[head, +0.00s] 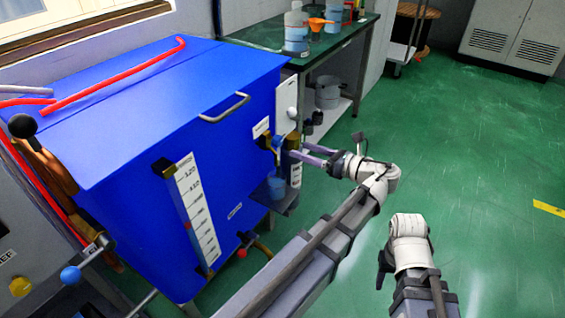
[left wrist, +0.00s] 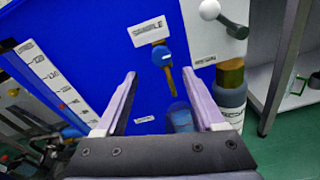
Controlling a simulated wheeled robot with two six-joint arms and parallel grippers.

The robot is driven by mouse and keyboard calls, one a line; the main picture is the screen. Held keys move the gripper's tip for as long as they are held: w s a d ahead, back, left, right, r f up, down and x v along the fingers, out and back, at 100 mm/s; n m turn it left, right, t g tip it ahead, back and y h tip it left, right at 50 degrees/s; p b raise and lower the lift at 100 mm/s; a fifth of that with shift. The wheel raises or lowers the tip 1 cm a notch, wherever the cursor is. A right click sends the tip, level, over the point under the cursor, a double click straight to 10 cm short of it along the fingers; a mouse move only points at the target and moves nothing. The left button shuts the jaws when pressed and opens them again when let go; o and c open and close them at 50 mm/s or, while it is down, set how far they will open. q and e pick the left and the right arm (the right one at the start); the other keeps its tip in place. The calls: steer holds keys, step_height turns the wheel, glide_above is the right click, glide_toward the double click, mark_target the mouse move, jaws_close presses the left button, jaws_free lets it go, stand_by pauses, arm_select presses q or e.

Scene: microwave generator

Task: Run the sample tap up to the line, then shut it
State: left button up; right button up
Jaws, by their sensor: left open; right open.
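The sample tap (left wrist: 162,56) has a blue handle and a brass spout, under a "SAMPLE" label on the blue tank; it also shows in the head view (head: 266,141). A translucent blue cup (head: 276,187) stands below the spout on a small dark shelf (head: 268,197). My right gripper (head: 383,266) is away at lower right, holding nothing visible.
A dark bottle with a brass top (left wrist: 230,90) stands close right of the tap. A white scale strip (head: 195,210) is on the tank's left front. A green bench (head: 345,38) with beakers stands behind.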

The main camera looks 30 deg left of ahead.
mark_target(281, 141)
arm_select(q)
steer(key=shift+w+a+f+m+y+b, duration=0.1)
steer(key=shift+w+f+m+y+b, duration=0.15)
steer(key=shift+m+y+b, duration=0.2)
steer(key=shift+w+a, duration=0.15)
steer(key=shift+a, duration=1.8)
steer(key=shift+w+a, duration=0.15)
steer(key=shift+a, duration=1.8)
jaws_close()
